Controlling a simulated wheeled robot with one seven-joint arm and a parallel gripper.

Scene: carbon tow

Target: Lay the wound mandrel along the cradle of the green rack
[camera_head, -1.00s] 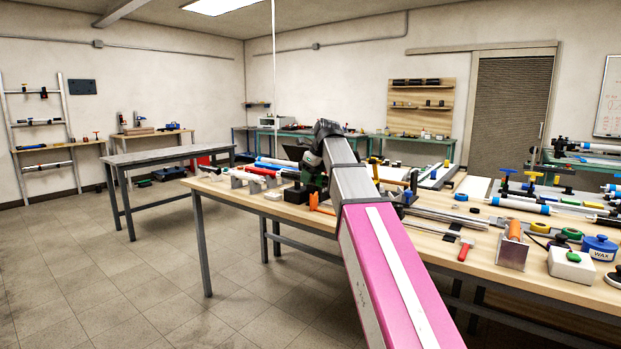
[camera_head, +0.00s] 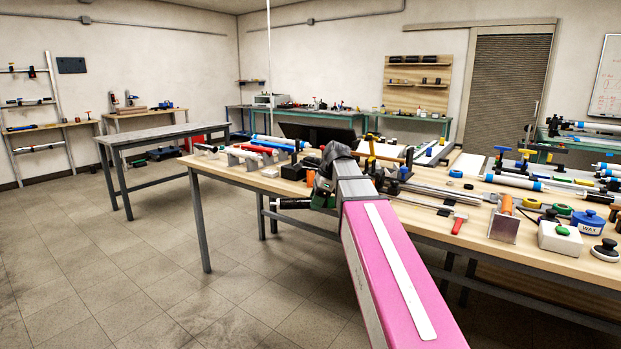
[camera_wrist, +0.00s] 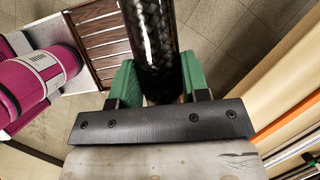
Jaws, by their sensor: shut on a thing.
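My gripper (camera_head: 322,192) is just off the front edge of the long wooden table, lower than the tabletop in the picture. In the wrist view its green fingers (camera_wrist: 157,72) are shut around a black, glossy braided tube, the wound mandrel (camera_wrist: 153,28). The mandrel runs away between the fingers, with floor below it. In the head view a dark end of the mandrel (camera_head: 292,203) sticks out left of the gripper, about level; my arm hides the rest. I cannot tell for sure which stand is the green rack; a green-framed stand with tubes (camera_head: 585,142) is at the far right.
A grey-topped table (camera_head: 165,134) is at left. The floor at front left is clear.

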